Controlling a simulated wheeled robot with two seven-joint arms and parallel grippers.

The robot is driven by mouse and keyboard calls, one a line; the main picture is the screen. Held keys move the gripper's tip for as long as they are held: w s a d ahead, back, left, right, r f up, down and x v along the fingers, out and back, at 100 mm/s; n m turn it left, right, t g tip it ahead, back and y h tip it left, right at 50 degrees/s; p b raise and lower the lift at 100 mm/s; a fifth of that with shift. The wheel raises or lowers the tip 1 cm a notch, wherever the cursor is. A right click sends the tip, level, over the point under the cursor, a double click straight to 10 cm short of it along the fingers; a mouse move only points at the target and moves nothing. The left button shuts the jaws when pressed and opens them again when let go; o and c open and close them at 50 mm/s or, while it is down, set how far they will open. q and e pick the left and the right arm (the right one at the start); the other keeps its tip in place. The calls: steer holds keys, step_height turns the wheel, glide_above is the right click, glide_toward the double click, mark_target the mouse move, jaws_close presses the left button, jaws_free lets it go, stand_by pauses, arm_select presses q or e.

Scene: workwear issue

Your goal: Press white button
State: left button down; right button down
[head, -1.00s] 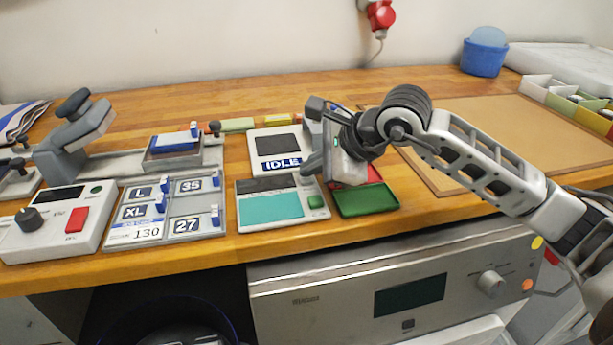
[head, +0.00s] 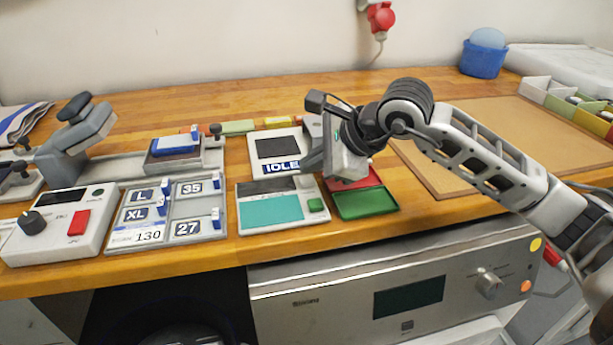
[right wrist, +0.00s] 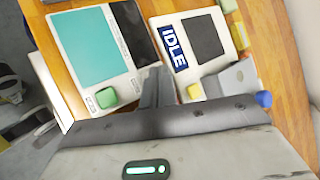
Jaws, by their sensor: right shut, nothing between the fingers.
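A light panel with a teal screen (head: 272,211) lies at the table's front edge. It has a green button (head: 316,205), and a pale, whitish button (head: 306,181) shows behind that, at the panel's far right corner. My right gripper (head: 311,168) is shut and empty, its fingertips close above this corner; contact cannot be told. In the right wrist view the shut fingers (right wrist: 157,72) cover that corner, and the green button (right wrist: 106,97) is left of them. A pale yellowish button (right wrist: 196,91) shows right of the fingers, by the IDLE panel (right wrist: 222,62). My left gripper is out of view.
Red and green trays (head: 366,202) lie right of the teal panel, under my right wrist. A size board (head: 168,215) and a control box with a red button (head: 79,222) stand left. A brown mat (head: 480,135) lies right.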

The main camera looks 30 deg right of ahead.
mark_target(313, 181)
steer(key=shift+r, duration=0.1)
steer(key=shift+r+p, duration=1.6)
steer(key=shift+r, duration=0.85)
